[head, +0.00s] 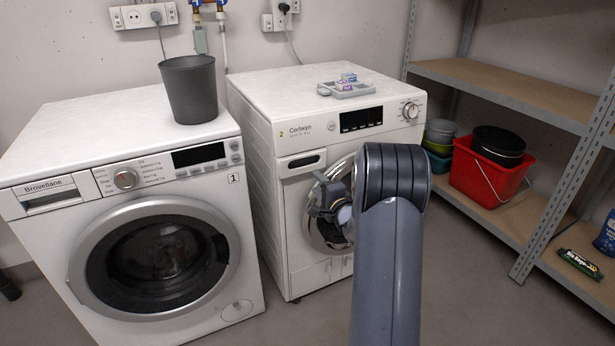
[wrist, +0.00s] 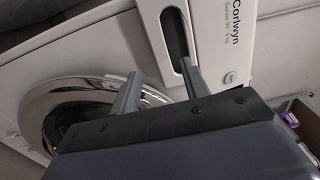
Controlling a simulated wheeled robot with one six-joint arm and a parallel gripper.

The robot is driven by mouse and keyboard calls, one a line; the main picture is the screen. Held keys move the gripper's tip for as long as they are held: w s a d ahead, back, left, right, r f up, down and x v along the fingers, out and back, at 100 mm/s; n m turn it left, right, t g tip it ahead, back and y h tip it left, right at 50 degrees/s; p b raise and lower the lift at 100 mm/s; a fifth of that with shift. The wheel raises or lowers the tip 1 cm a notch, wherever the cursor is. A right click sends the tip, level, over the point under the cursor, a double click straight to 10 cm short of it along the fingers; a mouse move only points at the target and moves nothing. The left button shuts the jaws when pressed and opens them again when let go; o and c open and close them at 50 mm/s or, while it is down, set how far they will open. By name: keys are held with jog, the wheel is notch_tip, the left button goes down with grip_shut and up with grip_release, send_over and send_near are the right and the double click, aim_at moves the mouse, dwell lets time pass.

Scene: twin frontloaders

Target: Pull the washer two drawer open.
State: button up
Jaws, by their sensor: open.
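Washer two (head: 292,205) is the white Corlwyn machine marked 2, right of washer one. Its drawer (head: 318,166) is at the upper left of the front, with a dark oval grip slot, and looks flush with the panel. In the wrist view the drawer slot (wrist: 174,36) lies ahead of the fingers. My gripper (head: 317,193) is open and empty, just below the drawer and before the round door, partly hidden by my arm. In the wrist view my gripper (wrist: 160,69) has its right fingertip over the slot's lower end; I cannot tell whether it touches.
The chrome-ringed door (wrist: 75,105) is close by the left finger. Washer one (head: 250,290) stands left with a dark bin (head: 190,90) on top. A grey tray (head: 325,90) with small boxes sits on washer two. Shelves with a red bucket (head: 480,180) stand right.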

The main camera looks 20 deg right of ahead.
aim_at(305, 170)
jog(key=w+b, duration=0.1)
jog(key=w, duration=0.6)
jog(key=shift+a, duration=0.15)
grip_shut()
dwell(0.4)
